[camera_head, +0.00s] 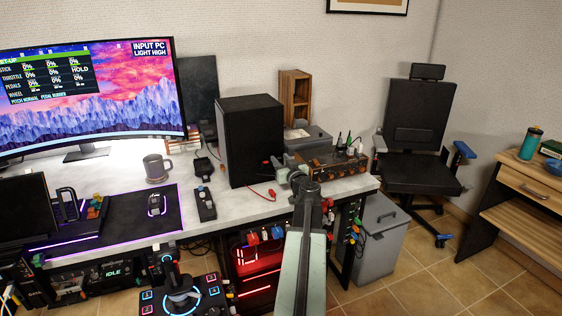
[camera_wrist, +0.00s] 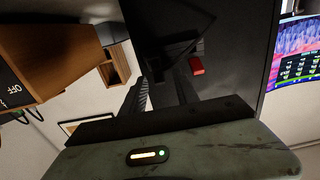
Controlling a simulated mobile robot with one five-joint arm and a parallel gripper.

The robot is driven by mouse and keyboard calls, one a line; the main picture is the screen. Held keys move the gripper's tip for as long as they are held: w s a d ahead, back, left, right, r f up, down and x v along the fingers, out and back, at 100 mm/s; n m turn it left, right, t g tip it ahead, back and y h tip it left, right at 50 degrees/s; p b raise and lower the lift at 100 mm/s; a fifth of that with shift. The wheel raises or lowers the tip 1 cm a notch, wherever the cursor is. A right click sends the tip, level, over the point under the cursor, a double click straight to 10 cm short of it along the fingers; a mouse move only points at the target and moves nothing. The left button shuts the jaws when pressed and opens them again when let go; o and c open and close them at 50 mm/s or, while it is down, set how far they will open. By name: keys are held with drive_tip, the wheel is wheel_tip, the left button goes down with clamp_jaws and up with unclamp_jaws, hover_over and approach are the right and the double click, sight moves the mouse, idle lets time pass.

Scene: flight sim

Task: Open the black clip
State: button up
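My gripper (camera_head: 286,168) is at the far end of my arm in the head view, above the desk's right part, just right of the black speaker (camera_head: 250,140). A small red clip-like piece (camera_wrist: 196,66) shows beside the right finger, against a large dark surface. I cannot pick out the black clip for certain; small dark parts near the gripper blend with the speaker and my arm.
An orange-brown device with knobs (camera_head: 336,168) stands close right of my gripper. A wooden holder (camera_head: 294,96) is behind. A red cable lead (camera_head: 270,194) lies on the desk (camera_head: 235,205). Several coloured clips hang at the desk's right side. A grey bin (camera_head: 381,240) stands below.

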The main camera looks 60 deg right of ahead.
clamp_jaws()
drive_tip(key=shift+a+f+t+b, duration=0.1)
drive_tip(key=shift+f+t+b, duration=0.35)
drive_tip(key=shift+b, duration=0.8)
drive_tip(key=shift+s+h+b, duration=0.1)
drive_tip(key=shift+h+b, duration=0.3)
drive_tip(key=shift+b, duration=0.2)
drive_tip(key=shift+r, duration=0.2)
unclamp_jaws()
